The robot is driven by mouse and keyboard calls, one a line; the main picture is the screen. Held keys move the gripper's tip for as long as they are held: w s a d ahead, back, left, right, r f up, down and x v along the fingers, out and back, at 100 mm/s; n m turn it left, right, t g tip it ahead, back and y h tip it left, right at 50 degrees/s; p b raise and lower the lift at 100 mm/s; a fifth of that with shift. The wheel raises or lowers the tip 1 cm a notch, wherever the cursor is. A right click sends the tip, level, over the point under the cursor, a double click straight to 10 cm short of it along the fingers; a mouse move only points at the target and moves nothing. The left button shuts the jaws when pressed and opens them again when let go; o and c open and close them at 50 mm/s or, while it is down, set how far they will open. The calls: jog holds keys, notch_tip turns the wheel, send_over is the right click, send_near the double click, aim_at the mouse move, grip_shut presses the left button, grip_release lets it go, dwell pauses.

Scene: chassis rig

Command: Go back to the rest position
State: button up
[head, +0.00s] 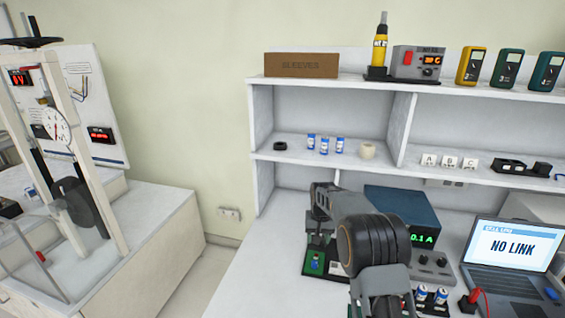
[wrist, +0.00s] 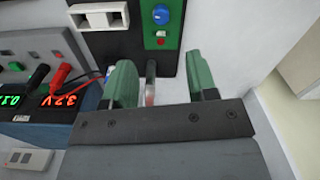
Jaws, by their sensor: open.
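My gripper (wrist: 163,78) shows in the wrist view with its two green fingers spread apart. A thin upright grey piece with a reddish lower end (wrist: 150,82) stands between the fingers, nearer the left one; I cannot tell whether it touches. Beyond the fingers is a dark panel with a green plate (wrist: 168,36), a blue knob (wrist: 160,14) and a small red button. The green plate also shows in the head view (head: 313,263), beside my bent arm. My arm hides most of the gripper in the head view.
A blue power supply (head: 410,212) stands right of my arm, with red and black leads (wrist: 60,76) in the wrist view. A laptop (head: 508,255) reading NO LINK is further right. Shelves (head: 330,150) rise behind. A test rig (head: 75,150) stands left, across a gap.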

jog(key=s+r+t, duration=0.1)
jog(key=s+r, duration=0.3)
jog(key=s, duration=0.6)
jog(key=s+r+n+t, duration=0.1)
jog(key=s+r, duration=0.2)
jog(key=s, duration=0.7)
jog(key=s+r+t, duration=0.1)
jog(key=s+r, duration=0.3)
jog(key=s, duration=0.7)
jog(key=shift+r+n+t, duration=0.3)
jog(key=shift+t, duration=0.1)
jog(key=shift+w+a, duration=0.1)
jog(key=shift+a, duration=0.05)
